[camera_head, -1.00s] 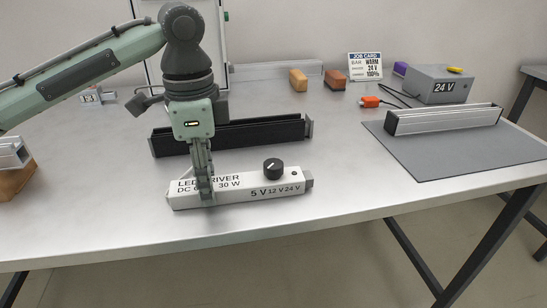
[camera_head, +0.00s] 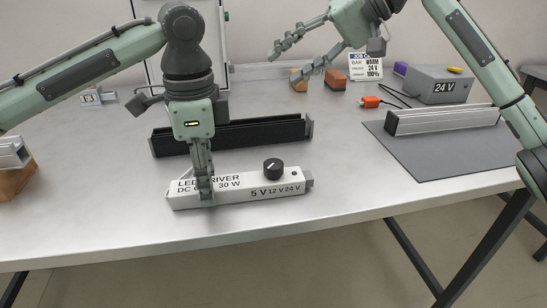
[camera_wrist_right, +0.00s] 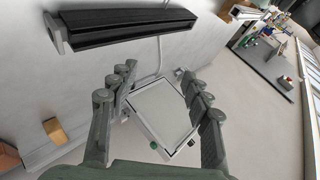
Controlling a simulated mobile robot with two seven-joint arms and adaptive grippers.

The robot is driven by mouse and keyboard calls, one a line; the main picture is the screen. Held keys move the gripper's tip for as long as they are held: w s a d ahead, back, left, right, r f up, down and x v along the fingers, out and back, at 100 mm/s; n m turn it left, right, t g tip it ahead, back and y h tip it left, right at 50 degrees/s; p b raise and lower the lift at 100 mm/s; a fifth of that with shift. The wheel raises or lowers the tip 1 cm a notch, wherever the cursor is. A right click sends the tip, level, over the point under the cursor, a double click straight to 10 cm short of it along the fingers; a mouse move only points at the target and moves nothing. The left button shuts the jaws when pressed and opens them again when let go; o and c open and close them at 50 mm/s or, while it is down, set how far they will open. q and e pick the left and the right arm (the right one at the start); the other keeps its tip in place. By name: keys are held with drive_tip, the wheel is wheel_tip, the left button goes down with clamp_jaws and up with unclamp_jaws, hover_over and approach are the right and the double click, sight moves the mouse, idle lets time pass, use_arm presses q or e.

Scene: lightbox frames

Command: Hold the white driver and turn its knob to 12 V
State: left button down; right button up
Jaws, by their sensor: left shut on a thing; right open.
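The white LED driver (camera_head: 235,193) lies near the table's front edge in the head view. Its face reads 30 W and 5 V, 12 V, 24 V. A black knob (camera_head: 273,168) stands on its top, above and between the 5 V and 12 V marks; a pale pointer line shows on it, but its exact setting is hard to read. My left gripper (camera_head: 205,192) points down and is shut on the driver's left part, covering some lettering. My right gripper (camera_head: 291,61) is open and empty, in the air over the back of the table, well away from the knob.
A black bar (camera_head: 230,134) lies behind the driver. At right, a silver bar (camera_head: 445,119) lies on a grey mat (camera_head: 430,160), with a grey 24 V box (camera_head: 440,85) behind it. A job card (camera_head: 372,68) stands at the back. Table right of the driver is clear.

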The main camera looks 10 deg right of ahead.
drive_tip(key=s+a+n+g+h, duration=0.1)
drive_tip(key=s+a+g+h, duration=0.2)
drive_tip(key=s+a+h, duration=0.35)
drive_tip(key=m+g+h, duration=0.1)
drive_tip(key=h, duration=0.2)
hover_over(273, 163)
wheel_tip(273, 163, down, 12)
drive_tip(key=shift+r, duration=0.1)
clamp_jaws()
